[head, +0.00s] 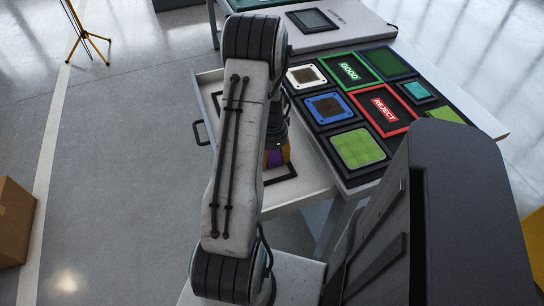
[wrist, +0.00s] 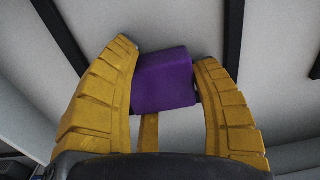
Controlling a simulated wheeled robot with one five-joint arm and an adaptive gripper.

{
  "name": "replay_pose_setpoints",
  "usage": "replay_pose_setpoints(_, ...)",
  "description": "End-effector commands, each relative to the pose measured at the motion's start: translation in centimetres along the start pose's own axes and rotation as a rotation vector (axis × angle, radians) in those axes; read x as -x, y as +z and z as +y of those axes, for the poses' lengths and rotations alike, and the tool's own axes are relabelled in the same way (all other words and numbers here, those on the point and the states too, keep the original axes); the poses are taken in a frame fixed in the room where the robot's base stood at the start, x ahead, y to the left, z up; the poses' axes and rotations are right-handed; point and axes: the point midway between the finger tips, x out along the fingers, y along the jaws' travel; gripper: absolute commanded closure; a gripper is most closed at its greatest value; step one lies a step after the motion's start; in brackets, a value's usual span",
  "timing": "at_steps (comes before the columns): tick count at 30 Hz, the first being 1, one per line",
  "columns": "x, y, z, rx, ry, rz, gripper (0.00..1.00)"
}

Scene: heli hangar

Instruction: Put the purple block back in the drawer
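The purple block (wrist: 163,82) sits between the two yellow fingers of my gripper (wrist: 164,75) in the wrist view. Both fingers lie against its sides, so the gripper looks shut on it. In the head view, a small part of the purple block (head: 274,158) shows beside a yellow finger, with my arm hiding the rest. The drawer (head: 210,83) is pulled open, with a dark handle on its left side. Block and gripper are over its pale floor, by a black outline (head: 286,177). I cannot tell whether the block touches the floor.
Right of the drawer, a dark board on the table holds several framed panels, including a green GOOD frame (head: 349,71) and a red REJECT frame (head: 384,109). A cardboard box (head: 14,222) and a yellow tripod (head: 84,35) stand at left. The floor between is clear.

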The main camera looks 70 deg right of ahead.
Motion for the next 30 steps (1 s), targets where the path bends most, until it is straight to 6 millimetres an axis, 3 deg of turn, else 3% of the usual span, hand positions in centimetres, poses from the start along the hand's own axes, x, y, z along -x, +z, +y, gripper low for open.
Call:
replay_pose_setpoints(7, -0.2, 0.1, 0.2, -0.002, 0.006, -0.004, 0.20)
replay_pose_setpoints(17, 0.0, 0.1, 0.2, -0.002, 0.006, -0.004, 0.20)
replay_pose_setpoints(22, 1.3, 0.0, 0.1, -0.001, 0.002, -0.001, 0.20)
replay_pose_setpoints(30, 5.6, -0.1, 0.0, -0.001, -0.002, 0.002, 0.20)
